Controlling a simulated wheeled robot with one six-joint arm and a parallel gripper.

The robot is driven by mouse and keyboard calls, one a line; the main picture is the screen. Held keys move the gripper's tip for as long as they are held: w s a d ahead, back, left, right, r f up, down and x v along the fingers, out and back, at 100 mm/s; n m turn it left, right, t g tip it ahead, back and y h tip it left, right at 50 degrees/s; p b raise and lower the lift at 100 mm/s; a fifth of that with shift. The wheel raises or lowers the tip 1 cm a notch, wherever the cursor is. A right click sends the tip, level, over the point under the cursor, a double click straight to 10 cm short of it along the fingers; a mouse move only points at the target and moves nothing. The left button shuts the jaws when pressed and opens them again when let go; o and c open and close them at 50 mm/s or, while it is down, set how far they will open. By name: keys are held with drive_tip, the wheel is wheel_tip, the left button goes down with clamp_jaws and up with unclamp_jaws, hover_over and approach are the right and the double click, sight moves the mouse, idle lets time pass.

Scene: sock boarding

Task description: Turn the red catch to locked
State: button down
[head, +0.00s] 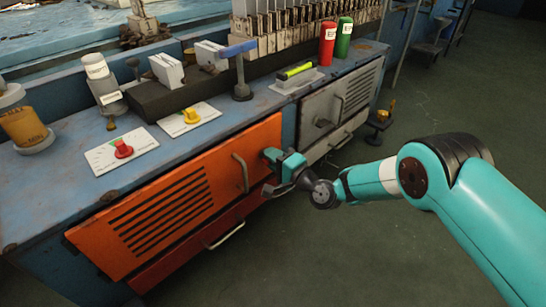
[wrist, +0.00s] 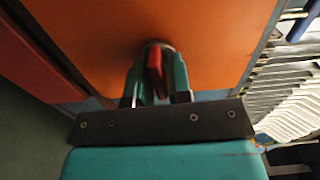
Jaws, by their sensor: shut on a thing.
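The red catch (wrist: 154,64) sits on the orange door (wrist: 190,30) and shows in the wrist view between my two fingers. In the head view the orange door (head: 190,195) is on the front of the blue bench, and the catch is hidden behind my gripper. My gripper (head: 272,172) is at the door's right edge, right of its bar handle (head: 240,172). In the wrist view my gripper (wrist: 156,90) is shut on the red catch, one teal finger on each side. No lock markings are readable around the catch.
A red knob (head: 123,149) and a yellow knob (head: 191,116) sit on white plates on the bench top. A grey door (head: 340,98) is right of the orange one. A red drawer (head: 190,250) with a handle is below. The floor at right is mostly clear.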

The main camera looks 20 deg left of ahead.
idle(0.4)
drive_tip(key=c, duration=1.2)
unclamp_jaws()
drive_tip(key=shift+s+a, duration=0.1)
drive_tip(key=shift+d+p, duration=0.3)
drive_tip(key=shift+d, duration=0.05)
drive_tip(key=p+v, duration=1.6)
drive_tip(key=p, duration=0.3)
drive_tip(key=shift+d+p, duration=0.3)
drive_tip(key=shift+d, duration=0.1)
